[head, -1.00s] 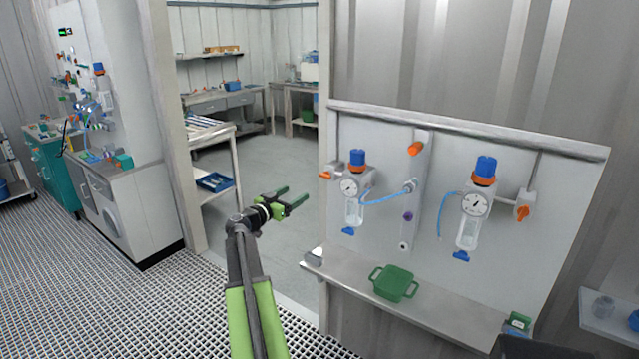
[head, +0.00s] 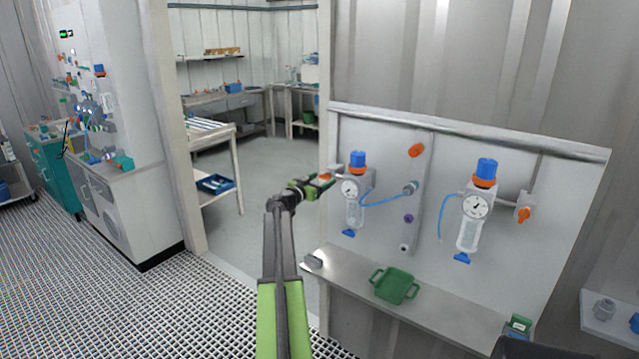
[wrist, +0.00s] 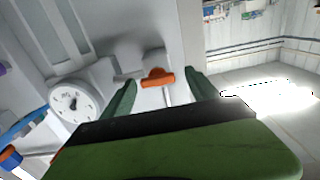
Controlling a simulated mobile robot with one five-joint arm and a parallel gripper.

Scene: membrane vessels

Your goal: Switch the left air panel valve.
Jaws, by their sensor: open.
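The left air panel valve has an orange handle (head: 325,176) at the left end of the left regulator unit. In the wrist view the orange handle (wrist: 157,77) lies between the two green fingers, with space on both sides. My gripper (head: 322,182) is open around the valve handle and partly overlaps it in the head view. The left regulator (head: 357,185) has a blue knob, an orange ring and a round white gauge, which also shows in the wrist view (wrist: 72,103). I cannot tell if the fingers touch the handle.
A second regulator (head: 475,208) with an orange valve (head: 524,214) is at the right of the panel (head: 500,165). A green tray (head: 394,285) stands on the shelf (head: 440,302) below. The doorway at left is open.

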